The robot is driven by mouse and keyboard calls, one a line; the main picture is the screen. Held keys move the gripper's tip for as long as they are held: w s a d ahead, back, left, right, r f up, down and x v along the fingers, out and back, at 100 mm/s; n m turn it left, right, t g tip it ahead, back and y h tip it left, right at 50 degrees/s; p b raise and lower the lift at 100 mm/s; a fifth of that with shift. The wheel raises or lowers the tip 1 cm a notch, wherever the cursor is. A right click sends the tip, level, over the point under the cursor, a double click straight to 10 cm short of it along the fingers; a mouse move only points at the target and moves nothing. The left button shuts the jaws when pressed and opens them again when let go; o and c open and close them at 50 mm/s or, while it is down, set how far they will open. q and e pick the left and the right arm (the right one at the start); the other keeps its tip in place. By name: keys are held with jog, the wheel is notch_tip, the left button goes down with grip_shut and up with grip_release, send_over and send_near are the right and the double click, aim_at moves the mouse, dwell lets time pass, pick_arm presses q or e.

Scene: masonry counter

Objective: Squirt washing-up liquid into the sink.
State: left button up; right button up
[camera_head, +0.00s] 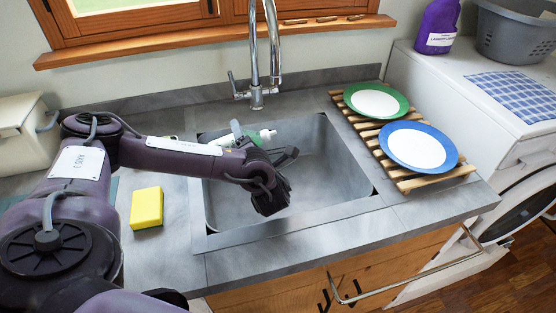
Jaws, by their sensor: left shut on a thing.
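My left gripper (266,148) is over the grey sink (335,175) and is shut on the bottle; the wrist hides part of the hold and of the bottle. I cannot see any liquid coming out. My right gripper is out of view.
The tap (256,95) rises behind the sink. A yellow sponge (147,207) lies left of the sink. A wooden rack (404,175) holds a green-rimmed plate (375,103) and a blue-rimmed plate (420,146) at right. A purple bottle (438,25) and grey basin (515,38) stand farther right.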

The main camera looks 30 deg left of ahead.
pick_arm(q)
jog(key=shift+s+a+r+m, duration=0.1)
jog(key=shift+a+r+m, duration=0.05)
jog(key=shift+r+m, duration=0.4)
dwell(1.7)
jog(key=shift+f+m+t+y+b, duration=0.25)
jog(key=shift+m+t+b, duration=0.5)
jog(key=shift+b, duration=1.1)
dwell(1.2)
jog(key=shift+r+m+b, duration=0.5)
jog(key=shift+m+b, duration=0.3)
jog(key=shift+b, duration=0.2)
dwell(1.7)
